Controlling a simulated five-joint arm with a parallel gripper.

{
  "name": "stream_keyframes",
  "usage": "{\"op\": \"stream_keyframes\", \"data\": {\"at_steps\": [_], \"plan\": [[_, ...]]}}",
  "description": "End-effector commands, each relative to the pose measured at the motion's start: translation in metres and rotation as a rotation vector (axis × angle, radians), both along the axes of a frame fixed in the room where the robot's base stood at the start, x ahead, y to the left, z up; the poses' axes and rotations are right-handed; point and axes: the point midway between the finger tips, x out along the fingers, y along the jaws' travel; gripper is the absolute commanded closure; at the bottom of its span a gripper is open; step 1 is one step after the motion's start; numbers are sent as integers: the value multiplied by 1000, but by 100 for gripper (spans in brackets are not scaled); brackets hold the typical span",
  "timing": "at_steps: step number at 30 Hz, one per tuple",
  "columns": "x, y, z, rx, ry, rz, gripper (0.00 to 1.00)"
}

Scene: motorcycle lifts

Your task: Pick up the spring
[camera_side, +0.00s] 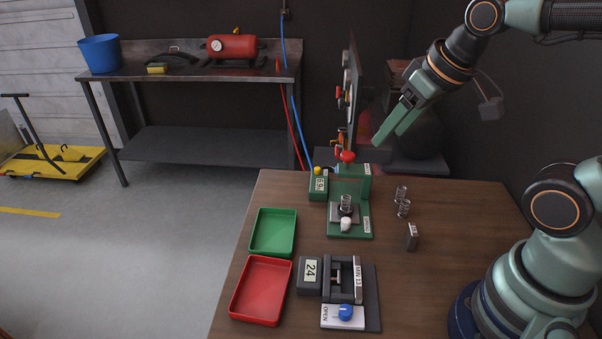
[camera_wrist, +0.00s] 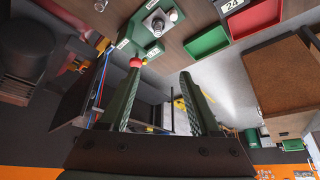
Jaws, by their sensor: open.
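Two metal coil springs stand close together on the wooden table in the side view, a rear one (camera_side: 401,192) and a front one (camera_side: 404,209). Another coil spring (camera_side: 346,202) stands on the green tester (camera_side: 337,230); it also shows in the wrist view (camera_wrist: 154,25). My gripper (camera_side: 388,138) is open and empty, high above the table's back edge, well above and behind the springs. Its two green fingers show apart in the wrist view (camera_wrist: 160,75). The two table springs do not show in the wrist view.
The tester has a red knob (camera_side: 347,156) and a display (camera_side: 319,184). A green tray (camera_side: 253,232) and a red tray (camera_side: 240,290) lie at the left. A dark gauge (camera_side: 357,278) with a blue knob sits in front. A small grey block (camera_side: 411,237) stands near the springs.

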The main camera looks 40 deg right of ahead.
Motion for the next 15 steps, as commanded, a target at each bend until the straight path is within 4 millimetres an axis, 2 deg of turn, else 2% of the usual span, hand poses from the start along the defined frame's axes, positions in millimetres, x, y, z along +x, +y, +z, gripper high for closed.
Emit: {"op": "stream_keyframes", "data": {"at_steps": [8,15], "plan": [[34,-2,-15,91,161,-223,36],[70,-4,-45,153,311,-470,36]]}}
